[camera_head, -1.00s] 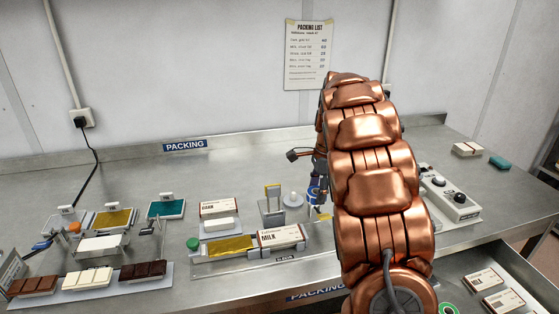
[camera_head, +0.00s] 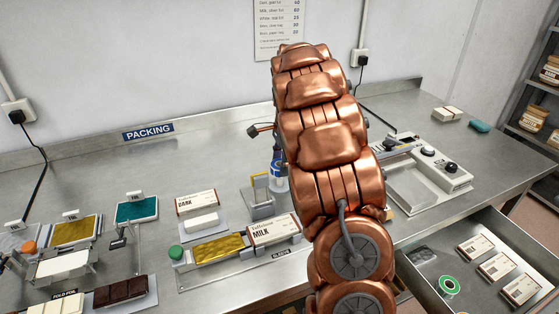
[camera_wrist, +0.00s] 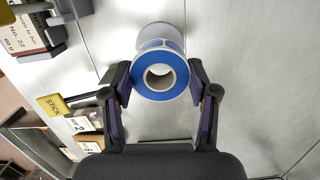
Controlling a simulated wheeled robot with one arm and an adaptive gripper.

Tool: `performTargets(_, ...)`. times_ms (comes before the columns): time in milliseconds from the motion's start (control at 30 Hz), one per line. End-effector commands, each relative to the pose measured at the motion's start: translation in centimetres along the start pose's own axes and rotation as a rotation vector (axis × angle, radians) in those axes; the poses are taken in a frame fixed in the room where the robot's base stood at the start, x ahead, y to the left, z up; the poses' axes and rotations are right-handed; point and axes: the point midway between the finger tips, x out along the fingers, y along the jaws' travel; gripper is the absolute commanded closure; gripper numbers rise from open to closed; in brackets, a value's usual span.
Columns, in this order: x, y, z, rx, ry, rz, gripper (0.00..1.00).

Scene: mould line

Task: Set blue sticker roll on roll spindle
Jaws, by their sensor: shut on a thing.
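The blue sticker roll (camera_wrist: 160,72), blue and white with a hollow core, sits between my gripper's fingertips (camera_wrist: 160,80) in the wrist view. The fingers touch it on both sides, and its core faces the camera. A pale round shape (camera_wrist: 154,31) shows just beyond the roll; I cannot tell whether it is the roll's side or part of the spindle. In the head view a blue and white patch of the roll (camera_head: 278,176) shows beside a grey stand with a yellow frame (camera_head: 260,190). My arm hides the gripper, and I cannot make out the spindle.
Wrapped MILK bar (camera_head: 273,230) and gold foil (camera_head: 219,247) lie in front of the stand. A control box (camera_head: 440,167) stands at right. An open drawer at front right holds cards and a green roll (camera_head: 449,287).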

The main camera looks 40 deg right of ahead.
Motion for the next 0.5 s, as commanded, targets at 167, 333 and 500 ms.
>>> performTargets(167,1.7,0.0,-0.1,-0.001,-0.001,0.001,0.73)
performTargets(333,2.9,0.0,-0.2,-0.003,-0.002,0.003,0.73)
performTargets(500,4.0,0.0,-0.2,-0.005,-0.001,0.002,0.73)
